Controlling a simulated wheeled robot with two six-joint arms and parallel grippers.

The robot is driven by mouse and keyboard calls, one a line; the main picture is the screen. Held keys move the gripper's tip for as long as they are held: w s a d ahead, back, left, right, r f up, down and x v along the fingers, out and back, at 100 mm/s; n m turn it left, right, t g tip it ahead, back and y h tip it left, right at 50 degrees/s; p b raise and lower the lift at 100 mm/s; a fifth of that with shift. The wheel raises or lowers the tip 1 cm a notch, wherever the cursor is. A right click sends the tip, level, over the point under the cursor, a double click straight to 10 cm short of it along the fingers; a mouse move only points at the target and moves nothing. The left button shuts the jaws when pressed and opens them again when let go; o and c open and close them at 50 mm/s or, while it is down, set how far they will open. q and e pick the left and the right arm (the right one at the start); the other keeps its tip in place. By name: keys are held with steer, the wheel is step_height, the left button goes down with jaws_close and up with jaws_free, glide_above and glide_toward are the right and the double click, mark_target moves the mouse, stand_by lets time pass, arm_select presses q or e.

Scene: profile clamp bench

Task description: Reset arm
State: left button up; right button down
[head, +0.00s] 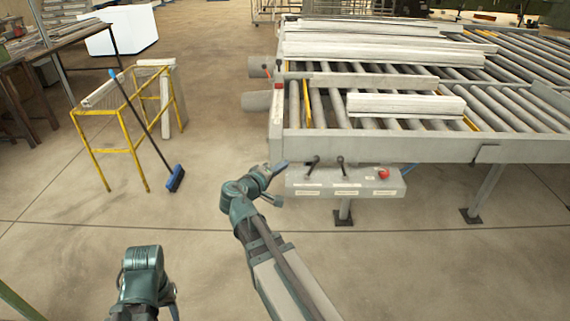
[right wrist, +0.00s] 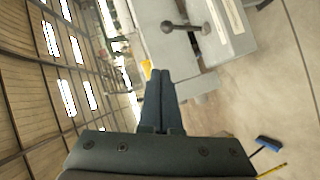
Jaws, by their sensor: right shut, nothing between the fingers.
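My right gripper (head: 281,167) is in the middle of the head view, close to the left end of the grey control panel (head: 315,182) on the front of the roller bench. Its fingers also show in the right wrist view (right wrist: 160,78), shut together with nothing between them. A black lever (head: 341,162) and a second black lever (head: 313,163) stand on the panel, with a red button (head: 383,174) at its right. One lever also shows in the right wrist view (right wrist: 185,27). My left arm shows at the bottom left of the head view; its gripper is not visible.
The roller bench (head: 400,146) carries several pale profiles (head: 405,105). A yellow stand (head: 105,150) with a blue broom (head: 175,178) leaning on it is at the left. A wooden table (head: 60,42) is at the far left. The floor between the stand and bench is clear.

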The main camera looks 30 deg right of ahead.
steer(key=shift+a+f, duration=0.1)
stand_by(0.4)
steer(key=s+a+f+g+y, duration=0.2)
steer(key=s+a+f+y, duration=0.2)
steer(key=a, duration=0.6)
steer(key=s+a+f+n+g+y+p, duration=0.1)
steer(key=s+a+f+y, duration=0.3)
steer(key=a, duration=0.7)
steer(key=s+a+f+n+g+y, duration=0.1)
steer(key=s+a+f+g+y, duration=0.3)
steer(key=s+a+f, duration=0.3)
steer(key=s+a, duration=0.3)
steer(key=shift+a+f+y, duration=0.3)
steer(key=shift+a+f, duration=0.05)
steer(key=shift+d, duration=0.15)
